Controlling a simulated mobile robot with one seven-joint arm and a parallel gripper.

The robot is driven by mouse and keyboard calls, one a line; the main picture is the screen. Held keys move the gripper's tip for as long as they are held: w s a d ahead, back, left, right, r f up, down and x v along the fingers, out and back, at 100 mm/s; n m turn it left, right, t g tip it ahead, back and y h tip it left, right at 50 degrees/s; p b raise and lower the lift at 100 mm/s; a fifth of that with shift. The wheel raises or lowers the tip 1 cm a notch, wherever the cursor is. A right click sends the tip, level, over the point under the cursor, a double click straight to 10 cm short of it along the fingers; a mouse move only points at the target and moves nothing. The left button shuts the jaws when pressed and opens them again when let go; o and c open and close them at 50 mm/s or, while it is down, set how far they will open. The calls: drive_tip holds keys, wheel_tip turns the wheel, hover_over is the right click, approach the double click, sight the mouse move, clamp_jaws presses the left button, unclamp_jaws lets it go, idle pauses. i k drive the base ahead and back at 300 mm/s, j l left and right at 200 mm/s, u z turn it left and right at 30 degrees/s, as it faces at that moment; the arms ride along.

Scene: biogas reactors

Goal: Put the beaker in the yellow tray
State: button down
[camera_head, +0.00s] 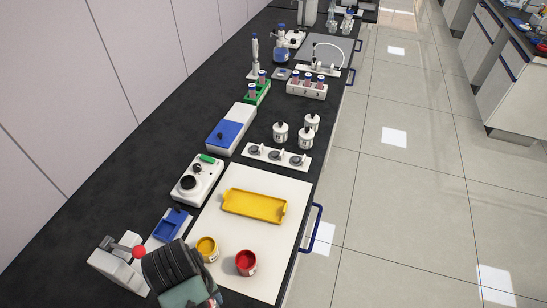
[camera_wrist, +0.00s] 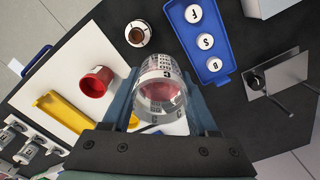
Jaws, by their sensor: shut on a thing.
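The beaker (camera_wrist: 160,95) is clear glass with printed markings and a pinkish look inside. It fills the middle of the wrist view, between the two fingers of my gripper (camera_wrist: 162,108), which is shut on it. In the head view my dark wrist covers the bottom left and I cannot make out the beaker. The yellow tray (camera_head: 254,205) lies on a white mat, up and to the right of my wrist, and looks empty. Part of the yellow tray (camera_wrist: 70,122) also shows at the left of the wrist view, apart from the beaker.
A red cup (camera_head: 246,262) and a yellow cup (camera_head: 207,248) stand on the white mat (camera_head: 285,235) below the tray. A blue tray (camera_wrist: 222,72) holds white lettered caps. A hotplate-like device (camera_head: 196,180) stands left of the tray, and a white three-hole rack (camera_head: 277,156) behind it.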

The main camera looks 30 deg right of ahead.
sight(255, 206)
drive_tip(key=i+l+z, duration=0.1)
drive_tip(key=l, duration=0.3)
drive_tip(key=i+l+z, duration=0.1)
drive_tip(key=i+l, duration=0.4)
drive_tip(key=l, duration=0.25)
drive_tip(key=i+l+z, duration=0.15)
drive_tip(key=l, duration=0.25)
drive_tip(key=i, duration=0.4)
drive_tip(key=z, duration=0.05)
